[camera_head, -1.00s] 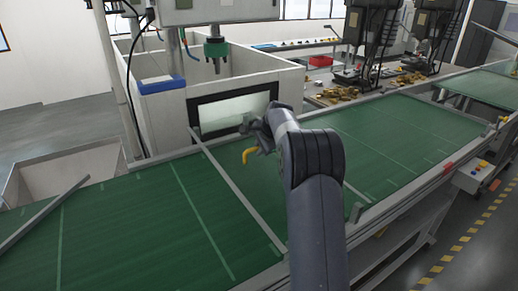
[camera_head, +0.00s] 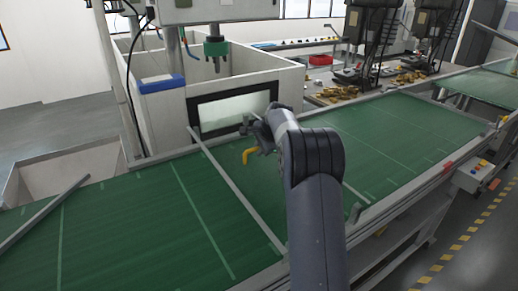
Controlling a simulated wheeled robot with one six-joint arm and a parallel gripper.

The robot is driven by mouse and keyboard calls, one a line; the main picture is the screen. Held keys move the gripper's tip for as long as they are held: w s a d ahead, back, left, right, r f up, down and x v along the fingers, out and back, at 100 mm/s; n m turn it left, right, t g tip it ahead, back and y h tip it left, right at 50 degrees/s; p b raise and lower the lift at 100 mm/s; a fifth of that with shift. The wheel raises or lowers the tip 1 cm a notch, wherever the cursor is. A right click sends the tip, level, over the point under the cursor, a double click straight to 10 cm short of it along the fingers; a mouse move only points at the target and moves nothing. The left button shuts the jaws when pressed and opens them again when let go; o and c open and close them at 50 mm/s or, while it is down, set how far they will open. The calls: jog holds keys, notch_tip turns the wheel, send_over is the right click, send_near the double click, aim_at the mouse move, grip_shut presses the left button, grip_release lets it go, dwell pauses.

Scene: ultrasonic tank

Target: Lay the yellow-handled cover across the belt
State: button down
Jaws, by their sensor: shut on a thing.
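My gripper (camera_head: 255,135) is above the green belt, in front of the tank's window, and is seen partly from behind my arm. It is shut at the yellow handle (camera_head: 248,156), a small hooked piece showing just below and left of the jaws. The cover's body cannot be clearly told apart from the green surface and my arm hides part of this area. The belt (camera_head: 130,215) runs from the lower left to the upper right. A grey bar (camera_head: 236,190) crosses it diagonally left of my gripper.
The white tank (camera_head: 160,115) with a black-framed window (camera_head: 232,110) stands just behind the belt. Another grey bar (camera_head: 45,210) lies over the belt's left end. A control box (camera_head: 472,176) sits at the right front edge. The belt's right stretch (camera_head: 400,135) is clear.

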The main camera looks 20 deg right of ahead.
jog(key=shift+f+b, duration=0.6)
jog(key=shift+f, duration=0.55)
dwell(0.4)
jog(key=c, duration=1.3)
grip_release()
jog(key=shift+f, duration=0.1)
jog(key=shift+s+f, duration=0.1)
jog(key=shift+f, duration=0.05)
jog(key=b+v, duration=0.2)
jog(key=v, duration=0.9)
jog(key=p+x, duration=0.2)
jog(key=x, duration=0.8)
jog(key=shift+w+f, duration=0.15)
jog(key=shift+w, duration=0.25)
jog(key=shift+s+r, duration=0.1)
jog(key=shift+r, duration=0.15)
